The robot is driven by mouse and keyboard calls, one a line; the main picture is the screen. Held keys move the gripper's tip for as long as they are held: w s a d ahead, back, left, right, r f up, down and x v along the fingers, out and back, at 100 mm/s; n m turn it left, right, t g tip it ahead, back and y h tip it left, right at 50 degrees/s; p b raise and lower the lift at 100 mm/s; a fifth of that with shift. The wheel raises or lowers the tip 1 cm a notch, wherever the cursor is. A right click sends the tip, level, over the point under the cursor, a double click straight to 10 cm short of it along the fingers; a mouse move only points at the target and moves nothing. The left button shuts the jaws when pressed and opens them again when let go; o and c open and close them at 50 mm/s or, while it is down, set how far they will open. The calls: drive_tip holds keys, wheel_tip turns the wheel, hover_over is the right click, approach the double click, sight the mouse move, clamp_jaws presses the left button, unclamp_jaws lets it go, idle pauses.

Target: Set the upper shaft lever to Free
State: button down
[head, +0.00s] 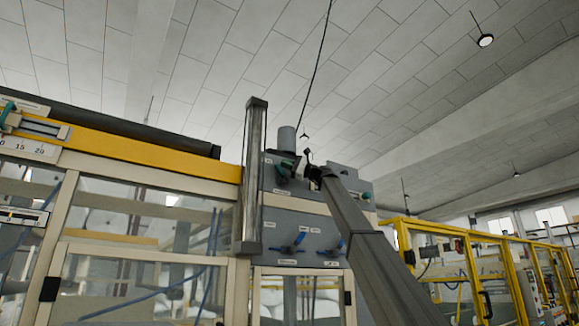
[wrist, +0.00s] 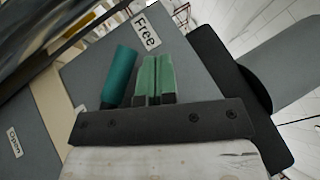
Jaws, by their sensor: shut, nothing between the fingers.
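In the wrist view, a teal cylindrical lever handle (wrist: 120,75) stands out from a grey panel, tilted, close to the left of my gripper (wrist: 154,78). My gripper's two green fingers are pressed together with nothing between them. A white "Free" label (wrist: 146,28) is on the panel just beyond the fingertips. The lever's pivot is hidden behind my gripper. In the head view, my gripper (head: 290,171) is at the upper left of the grey panel (head: 310,207), over green lever parts that I cannot tell apart from my fingers.
An "Open" label (wrist: 14,143) shows at the left of the wrist view. In the head view, two blue levers (head: 293,245) (head: 331,249) sit lower on the panel. Another teal part (head: 366,195) is at its right edge. A vertical metal post (head: 254,180) stands close left of my gripper.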

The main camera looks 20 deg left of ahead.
drive_tip(key=shift+s+a+n+h, duration=0.25)
drive_tip(key=shift+s+n+h, duration=0.1)
drive_tip(key=shift+n+h, duration=0.25)
drive_tip(key=shift+f, duration=0.1)
